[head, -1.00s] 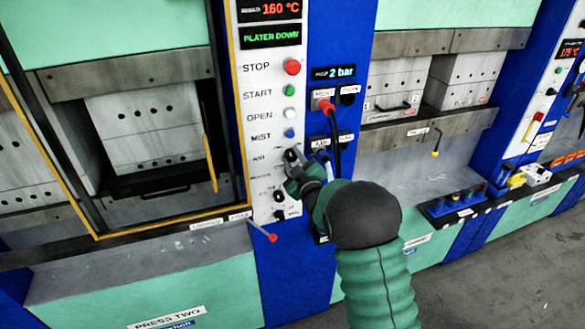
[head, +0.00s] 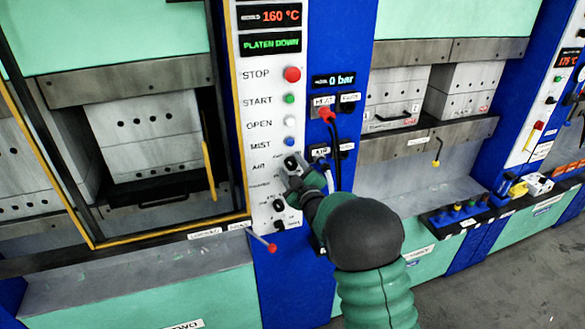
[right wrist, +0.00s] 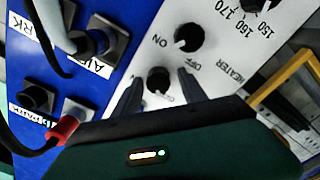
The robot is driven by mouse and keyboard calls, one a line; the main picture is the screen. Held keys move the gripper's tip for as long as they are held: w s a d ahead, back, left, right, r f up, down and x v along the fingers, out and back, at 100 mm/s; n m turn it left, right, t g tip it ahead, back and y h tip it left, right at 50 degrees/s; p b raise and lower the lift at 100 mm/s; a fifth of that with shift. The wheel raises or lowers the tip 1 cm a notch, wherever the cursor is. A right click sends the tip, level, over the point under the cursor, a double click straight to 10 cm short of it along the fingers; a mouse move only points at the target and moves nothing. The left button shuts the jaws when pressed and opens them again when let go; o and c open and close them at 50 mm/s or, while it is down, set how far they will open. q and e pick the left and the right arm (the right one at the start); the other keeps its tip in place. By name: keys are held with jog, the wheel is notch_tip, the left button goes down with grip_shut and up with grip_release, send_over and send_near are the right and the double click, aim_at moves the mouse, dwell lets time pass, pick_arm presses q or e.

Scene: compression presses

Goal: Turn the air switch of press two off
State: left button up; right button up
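The air switch (head: 291,163) is a black rotary knob on press two's white control panel (head: 260,190), beside the AIR label. My right gripper (head: 291,180) is at the panel just below this knob, and the knob shows above the fingers. In the right wrist view the black knob (right wrist: 159,80) lies between two separated fingertips, with gaps on both sides. The exact setting of its pointer is hard to read. The pressure display (head: 334,81) reads 0 bar. My left gripper is not in view.
The heater knob (right wrist: 188,37) is close by, with ON and OFF marks. A red heat plug (head: 327,108) and hoses are on the blue column right of the panel. A red-tipped lever (head: 272,247) sticks out below. The STOP button (head: 292,75) is higher up.

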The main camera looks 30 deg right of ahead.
jog(key=shift+r, duration=0.1)
jog(key=b+v, duration=0.4)
jog(key=v, duration=1.2)
jog(key=shift+s+a, duration=0.3)
jog(key=shift+s, duration=0.05)
jog(key=shift+d, duration=0.1)
